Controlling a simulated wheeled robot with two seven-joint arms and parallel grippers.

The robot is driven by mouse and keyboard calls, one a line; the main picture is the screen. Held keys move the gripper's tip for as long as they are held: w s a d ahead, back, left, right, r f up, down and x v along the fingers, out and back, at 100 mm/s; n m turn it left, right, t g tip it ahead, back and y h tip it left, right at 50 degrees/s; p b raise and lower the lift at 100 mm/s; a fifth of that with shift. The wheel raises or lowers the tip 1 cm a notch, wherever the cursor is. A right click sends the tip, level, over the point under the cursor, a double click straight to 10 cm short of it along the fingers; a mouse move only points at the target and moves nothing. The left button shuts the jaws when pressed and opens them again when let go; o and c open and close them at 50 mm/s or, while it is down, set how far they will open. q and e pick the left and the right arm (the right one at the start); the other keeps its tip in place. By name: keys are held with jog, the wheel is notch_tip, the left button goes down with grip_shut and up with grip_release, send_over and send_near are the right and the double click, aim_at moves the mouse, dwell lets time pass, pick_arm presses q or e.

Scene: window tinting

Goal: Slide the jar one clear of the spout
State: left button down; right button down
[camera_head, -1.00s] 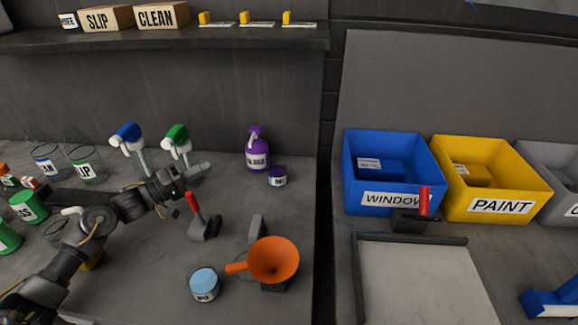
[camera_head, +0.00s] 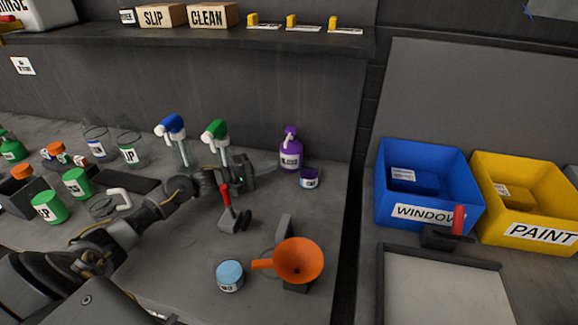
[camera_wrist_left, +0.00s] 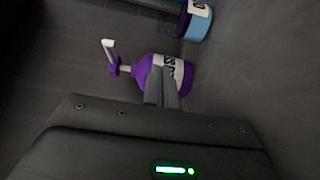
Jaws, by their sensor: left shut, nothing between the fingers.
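A small jar (camera_head: 309,177) with a purple top and a white label stands just right of and in front of the purple pump bottle (camera_head: 290,153). In the left wrist view a jar with a light blue side (camera_wrist_left: 197,22) shows at the top, apart from the purple bottle (camera_wrist_left: 184,73) and its white spout. A second jar (camera_head: 230,276), with a light blue top, stands by the orange funnel's narrow end. I cannot tell which jar is jar one. My left gripper (camera_head: 268,166) is shut and empty, left of the purple bottle. Its fingers (camera_wrist_left: 163,92) partly hide the bottle's label.
The orange funnel (camera_head: 298,260) stands front right. A red-handled tool (camera_head: 227,205) is just below my left gripper. Blue and green pump heads (camera_head: 214,130) rise behind my wrist. Blue (camera_head: 428,217) and yellow bins stand right, beyond a dark gap. Bench around the jar is mostly clear.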

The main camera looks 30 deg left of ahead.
aim_at(309, 174)
pick_arm(q)
jog(key=w+d, duration=0.1)
jog(key=d+p, duration=0.1)
jog(key=d, duration=0.1)
jog(key=w+d, duration=0.1)
jog(key=shift+w+d+r, duration=0.1)
jog(key=shift+w+d, duration=0.2)
jog(key=shift+w, duration=0.05)
jog(key=shift+d+p, duration=0.3)
jog(key=shift+d, duration=0.25)
jog(key=shift+w+d+r+p, duration=0.15)
jog(key=shift+d+p, duration=0.7)
jog(key=shift+p, duration=0.1)
jog(key=shift+d, duration=0.4)
jog(key=shift+f, duration=0.25)
